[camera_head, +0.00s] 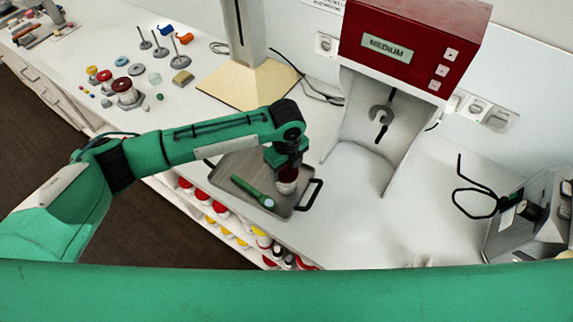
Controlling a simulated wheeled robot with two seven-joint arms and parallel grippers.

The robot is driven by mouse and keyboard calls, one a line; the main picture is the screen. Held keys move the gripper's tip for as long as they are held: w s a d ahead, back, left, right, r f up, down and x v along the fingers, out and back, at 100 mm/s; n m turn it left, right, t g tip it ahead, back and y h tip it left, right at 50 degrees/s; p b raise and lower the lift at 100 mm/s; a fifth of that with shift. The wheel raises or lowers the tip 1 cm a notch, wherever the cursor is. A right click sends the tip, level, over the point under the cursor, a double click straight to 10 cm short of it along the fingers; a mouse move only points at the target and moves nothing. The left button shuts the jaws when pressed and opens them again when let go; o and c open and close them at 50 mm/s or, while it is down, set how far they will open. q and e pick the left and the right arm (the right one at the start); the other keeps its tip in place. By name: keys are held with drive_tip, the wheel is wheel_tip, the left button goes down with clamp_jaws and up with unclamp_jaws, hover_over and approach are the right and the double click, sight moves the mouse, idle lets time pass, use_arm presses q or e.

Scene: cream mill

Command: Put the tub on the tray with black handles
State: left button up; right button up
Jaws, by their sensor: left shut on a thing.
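The grey metal tray (226,175) lies on the white counter in the middle of the view, with a black handle at each end. The small tub (287,187), dark reddish above and whitish below, is at the tray's right part. My left gripper (287,170) points down and is shut on the tub. The gripper partly hides the tub, and I cannot tell whether the tub's base touches the tray. My right gripper is not in view.
A green-handled utensil (250,190) lies on the tray, left of the tub. The red and white machine (410,50) stands behind on the right. A beige-based stand (235,88) is behind the tray. Jars fill shelves below the counter's front edge.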

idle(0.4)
use_arm(q)
drive_tip(key=shift+f, duration=0.35)
idle(0.6)
drive_tip(key=shift+f, duration=0.15)
idle(0.5)
drive_tip(key=o, duration=1.3)
drive_tip(key=shift+c, duration=0.2)
